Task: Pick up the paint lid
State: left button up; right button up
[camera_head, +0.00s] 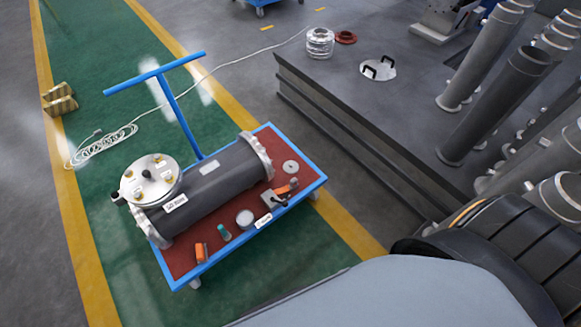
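A flat, round grey disc (291,167) lies on the red top of a blue-framed cart (311,184), near its right corner; it may be the paint lid. A short round grey can or lid (245,218) sits near the cart's front edge, beside a small white label; I cannot tell whether its top is a separate lid. A dark flanged shell (205,185) lies along the cart behind these things, with a pale round bolted cover (150,180) on its left end. Neither of my grippers is in view.
An orange-and-grey tool (283,191), a green-capped bottle (224,232) and an orange item (201,252) share the cart top. A blue T-shaped handle (170,95) rises behind it. A grey platform (330,85) with pipes stands right. Green floor left of the cart is mostly clear.

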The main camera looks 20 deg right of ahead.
aim_at(290, 167)
jog(key=i+l+u, duration=0.1)
jog(key=l, duration=0.25)
jog(key=i+l, duration=0.3)
jog(key=i+l+u, duration=0.15)
jog(key=l, duration=0.2)
jog(key=i+l+u, duration=0.1)
jog(key=l, duration=0.3)
jog(key=i+l+u, duration=0.1)
jog(key=i+l, duration=0.15)
jog(key=l, duration=0.1)
